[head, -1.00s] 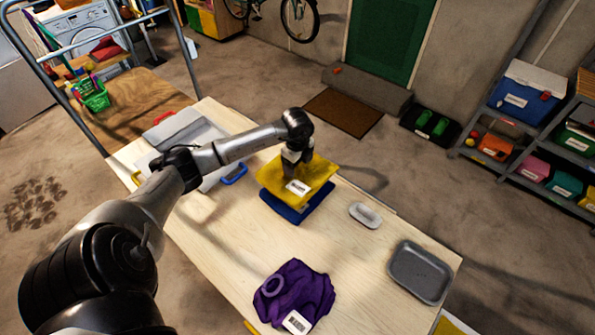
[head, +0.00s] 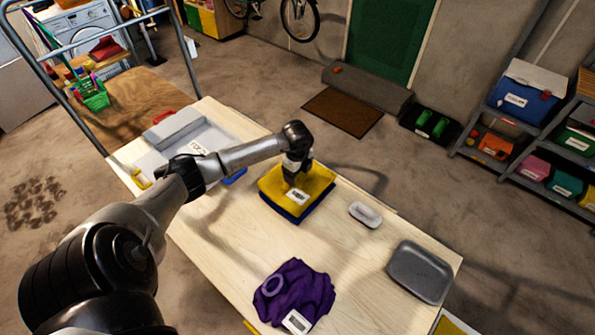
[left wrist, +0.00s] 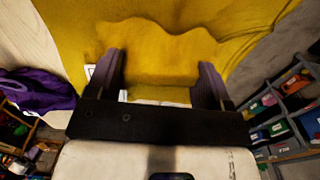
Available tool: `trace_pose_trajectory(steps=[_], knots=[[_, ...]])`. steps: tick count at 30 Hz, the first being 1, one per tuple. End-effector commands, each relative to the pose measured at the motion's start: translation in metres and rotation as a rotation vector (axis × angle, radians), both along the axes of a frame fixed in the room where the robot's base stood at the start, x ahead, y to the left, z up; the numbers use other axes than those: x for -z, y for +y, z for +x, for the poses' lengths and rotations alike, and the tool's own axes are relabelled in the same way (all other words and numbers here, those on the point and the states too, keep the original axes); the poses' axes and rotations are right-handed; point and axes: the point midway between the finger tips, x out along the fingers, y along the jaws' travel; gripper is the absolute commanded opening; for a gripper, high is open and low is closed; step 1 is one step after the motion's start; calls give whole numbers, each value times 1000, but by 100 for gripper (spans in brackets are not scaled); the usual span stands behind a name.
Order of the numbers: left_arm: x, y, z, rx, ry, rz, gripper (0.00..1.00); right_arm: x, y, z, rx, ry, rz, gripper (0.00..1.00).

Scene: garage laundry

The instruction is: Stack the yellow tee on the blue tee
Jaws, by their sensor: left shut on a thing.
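The folded yellow tee (head: 316,183) lies over the folded blue tee (head: 297,214) on the table, with a blue edge showing along its front. A white label (head: 298,196) is on the yellow tee. My left gripper (head: 293,181) comes down on the yellow tee and is shut on its cloth. In the left wrist view the yellow cloth (left wrist: 160,40) fills the top, bunched between the two fingers (left wrist: 163,85). The blue tee is hidden there. I cannot see my right gripper.
A crumpled purple cloth (head: 305,290) with a label lies at the table's front. A small white dish (head: 365,214) and a grey tray (head: 420,272) are to the right. A grey folding board (head: 180,130) lies at the far left. Bare table (head: 235,250) surrounds the stack.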

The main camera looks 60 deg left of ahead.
Motion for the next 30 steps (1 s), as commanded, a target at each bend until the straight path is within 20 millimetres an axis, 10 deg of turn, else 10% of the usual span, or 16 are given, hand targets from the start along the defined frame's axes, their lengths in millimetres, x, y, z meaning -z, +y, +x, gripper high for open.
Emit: trace_pose_trajectory(steps=[7,8,15,30], knots=[[4,0,0,0,-1,0,42,2,-2,0,-4,0,-5,29],[4,0,0,0,-1,0,76,2,-2,0,-4,0,-7,29],[4,0,0,0,-1,0,99,2,-3,0,-6,0,-9,29],[-24,1,1,2,-3,2,100,-4,-1,0,-2,-1,-3,29]])
